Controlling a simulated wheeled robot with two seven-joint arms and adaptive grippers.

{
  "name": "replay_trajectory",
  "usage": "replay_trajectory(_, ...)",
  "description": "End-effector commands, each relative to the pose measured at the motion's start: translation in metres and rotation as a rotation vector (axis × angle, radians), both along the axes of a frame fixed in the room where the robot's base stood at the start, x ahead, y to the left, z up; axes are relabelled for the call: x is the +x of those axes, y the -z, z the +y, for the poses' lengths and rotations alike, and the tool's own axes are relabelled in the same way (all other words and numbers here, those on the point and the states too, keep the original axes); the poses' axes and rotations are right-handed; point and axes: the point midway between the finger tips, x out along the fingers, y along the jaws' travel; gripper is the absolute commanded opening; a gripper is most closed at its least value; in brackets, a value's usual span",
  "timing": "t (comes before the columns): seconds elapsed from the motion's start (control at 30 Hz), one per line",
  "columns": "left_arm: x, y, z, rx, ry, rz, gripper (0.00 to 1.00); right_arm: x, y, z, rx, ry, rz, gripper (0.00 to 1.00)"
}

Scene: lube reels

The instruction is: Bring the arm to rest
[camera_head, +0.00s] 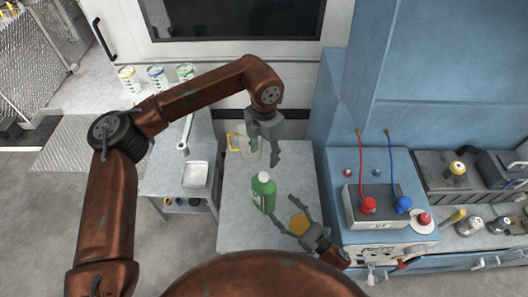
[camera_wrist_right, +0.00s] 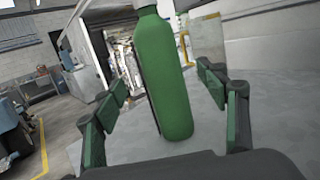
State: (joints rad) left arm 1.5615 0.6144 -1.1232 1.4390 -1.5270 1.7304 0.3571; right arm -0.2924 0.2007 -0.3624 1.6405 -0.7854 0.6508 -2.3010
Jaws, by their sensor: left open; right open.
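My left arm reaches in from the left, and its gripper (camera_head: 264,156) hangs open and empty, pointing down over the far part of the grey table (camera_head: 235,225). My right gripper (camera_head: 283,209) is low over the table with its fingers spread. A green bottle with a white cap (camera_head: 263,193) stands upright on the table, just left of the right fingertips. In the right wrist view the bottle (camera_wrist_right: 163,80) shows between the two open fingers, apart from both. The right fingers also show there (camera_wrist_right: 158,82).
A clear jug with a yellow handle (camera_head: 240,143) stands behind the left gripper. A blue machine with a grey box (camera_head: 382,209) and red and blue leads borders the table's right. A side table with a white tray (camera_head: 195,175) stands left.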

Motion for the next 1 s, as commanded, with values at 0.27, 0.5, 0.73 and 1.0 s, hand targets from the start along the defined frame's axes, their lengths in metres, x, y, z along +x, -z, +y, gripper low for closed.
replay_trajectory(0.27,0.000,0.000,0.000,0.000,0.000,0.000,0.51,-0.009,0.001,-0.010,0.001,0.000,-0.001,0.66)
replay_trajectory(0.5,0.000,0.000,0.000,0.000,0.000,0.000,0.51,-0.009,0.002,-0.009,0.001,0.000,-0.001,0.66)
replay_trajectory(0.73,0.000,-0.001,0.000,0.000,0.000,0.000,0.51,-0.009,0.000,-0.009,0.001,0.000,-0.001,0.66)
replay_trajectory(1.0,-0.002,-0.048,0.000,0.000,0.000,-0.010,0.51,-0.008,-0.046,-0.009,0.000,0.000,-0.010,0.66)
